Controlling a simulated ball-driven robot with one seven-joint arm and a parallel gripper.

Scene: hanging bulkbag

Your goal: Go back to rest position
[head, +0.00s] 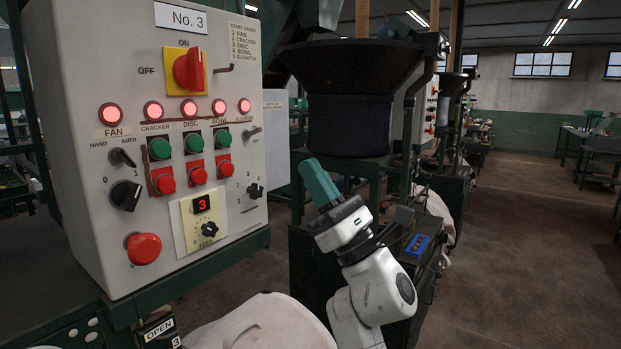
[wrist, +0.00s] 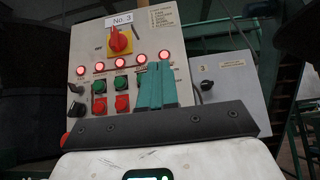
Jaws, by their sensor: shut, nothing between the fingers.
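My gripper (head: 318,182) is in the middle of the head view, raised in the air to the right of the control panel (head: 85,62). Its teal fingers are together with nothing between them, pointing up and to the left. In the wrist view the teal fingers (wrist: 157,88) stand in front of the panel (wrist: 88,48), covering part of its lower right. The gripper appears apart from the panel. The panel has a red and yellow main switch (head: 188,69), a row of lit red lamps, and green and red push buttons. A small display (head: 201,204) reads 3.
A dark hopper (head: 350,125) on a green frame stands behind my gripper. A pale bulk bag (head: 262,325) is at the bottom, near my arm. A dark cabinet with a blue unit (head: 418,244) is to the right. Open floor (head: 530,230) lies at the right.

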